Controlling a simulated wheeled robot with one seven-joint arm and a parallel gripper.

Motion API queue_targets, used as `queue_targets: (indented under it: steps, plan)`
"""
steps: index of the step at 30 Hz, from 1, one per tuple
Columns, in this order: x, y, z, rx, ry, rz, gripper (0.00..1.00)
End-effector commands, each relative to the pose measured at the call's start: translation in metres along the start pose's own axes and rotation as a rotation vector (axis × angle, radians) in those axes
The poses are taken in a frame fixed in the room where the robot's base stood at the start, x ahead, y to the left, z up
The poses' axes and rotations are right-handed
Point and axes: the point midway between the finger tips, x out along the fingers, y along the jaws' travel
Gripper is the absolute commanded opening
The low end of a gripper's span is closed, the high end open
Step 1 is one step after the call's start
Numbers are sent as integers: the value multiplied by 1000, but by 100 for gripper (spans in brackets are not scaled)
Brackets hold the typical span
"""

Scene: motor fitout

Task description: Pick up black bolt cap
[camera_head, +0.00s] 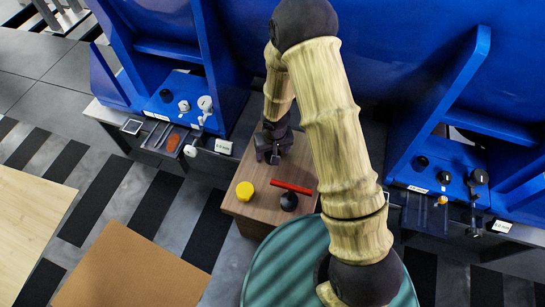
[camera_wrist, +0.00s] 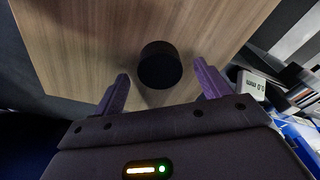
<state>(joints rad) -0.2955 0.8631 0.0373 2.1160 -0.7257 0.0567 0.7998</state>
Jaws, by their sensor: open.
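A black round cap (camera_wrist: 160,65) stands on the wooden table top in the wrist view, just ahead of my gripper (camera_wrist: 161,92). The purple fingers are open, one to each side of the cap's near end, with nothing held between them. In the head view my gripper (camera_head: 269,157) points down over the back left part of the small wooden table and seems to hide the spot below it. Another black round piece (camera_head: 289,201) lies nearer the front; I cannot tell for sure whether it is the same cap.
A yellow cap (camera_head: 245,191) and a red bar (camera_head: 291,186) lie on the wooden table (camera_head: 232,209). A teal round surface (camera_head: 290,265) is in front. Blue machine housings (camera_head: 180,70) with small trays rise behind. A white label (camera_head: 223,146) is left of the gripper.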

Motion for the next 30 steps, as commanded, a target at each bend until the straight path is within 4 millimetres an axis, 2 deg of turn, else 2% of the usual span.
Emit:
queue_targets:
  steps: [1, 3, 18, 20, 24, 26, 30]
  plan:
    - [7, 0, 0, -1, 0, 0, 75]
    - [8, 0, 0, 0, 1, 0, 75]
    - [7, 0, 0, 0, 0, 0, 75]
    - [7, 0, 0, 0, 0, 0, 66]
    - [7, 0, 0, 0, 0, 0, 38]
    - [7, 0, 0, 0, 0, 0, 28]
    - [7, 0, 0, 0, 0, 0, 28]
